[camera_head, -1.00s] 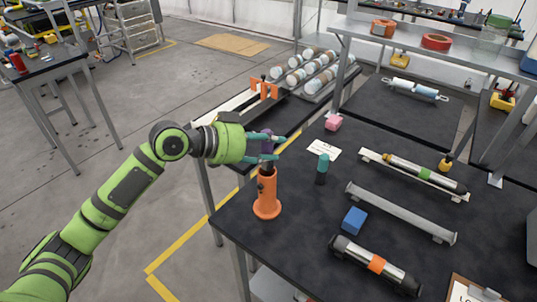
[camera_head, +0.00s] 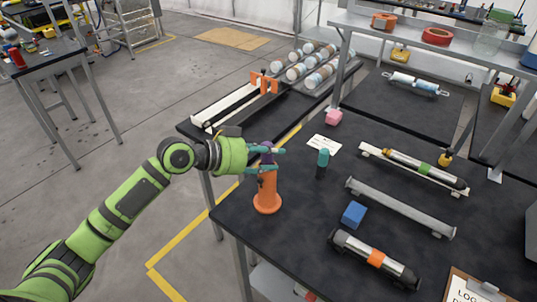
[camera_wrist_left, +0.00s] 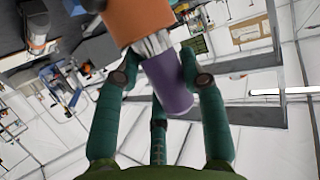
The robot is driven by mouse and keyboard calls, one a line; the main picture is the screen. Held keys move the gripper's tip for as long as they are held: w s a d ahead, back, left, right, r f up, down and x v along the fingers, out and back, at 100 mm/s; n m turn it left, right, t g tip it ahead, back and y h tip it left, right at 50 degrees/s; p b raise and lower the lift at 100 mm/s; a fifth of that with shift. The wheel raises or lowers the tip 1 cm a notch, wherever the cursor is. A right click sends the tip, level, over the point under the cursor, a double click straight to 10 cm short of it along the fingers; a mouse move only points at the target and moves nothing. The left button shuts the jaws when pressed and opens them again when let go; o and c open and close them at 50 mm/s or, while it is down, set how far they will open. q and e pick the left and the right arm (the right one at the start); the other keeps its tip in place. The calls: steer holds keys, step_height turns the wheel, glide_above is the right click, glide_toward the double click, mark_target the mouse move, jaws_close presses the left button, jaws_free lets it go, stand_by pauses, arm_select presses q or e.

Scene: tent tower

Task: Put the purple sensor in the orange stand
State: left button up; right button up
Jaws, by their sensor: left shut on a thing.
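The orange stand (camera_head: 267,195) is upright near the left edge of the black table. The purple sensor (camera_head: 266,148) is at the top of the stand, in the teal fingers of my left gripper (camera_head: 268,160). In the left wrist view, the purple sensor (camera_wrist_left: 172,90) sits between the fingers. Its pale grey end runs up to the mouth of the orange stand (camera_wrist_left: 138,16) and looks partly inside. How deep it sits is hidden. My right gripper is out of view.
A teal-topped dark cylinder (camera_head: 322,163) stands right of the stand. The table's left edge is close to the stand.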

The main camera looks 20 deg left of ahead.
arm_select(q)
steer(key=o, duration=1.2)
steer(key=shift+r, duration=0.1)
steer(key=shift+r+p, duration=0.25)
steer(key=shift+p, duration=0.05)
steer(key=shift+r+p, duration=0.45)
steer(key=shift+r, duration=0.05)
steer(key=shift+b+v, duration=2.5)
steer(key=shift+v, duration=3.45)
steer(key=shift+s+f, duration=0.1)
steer(key=shift+f, duration=0.1)
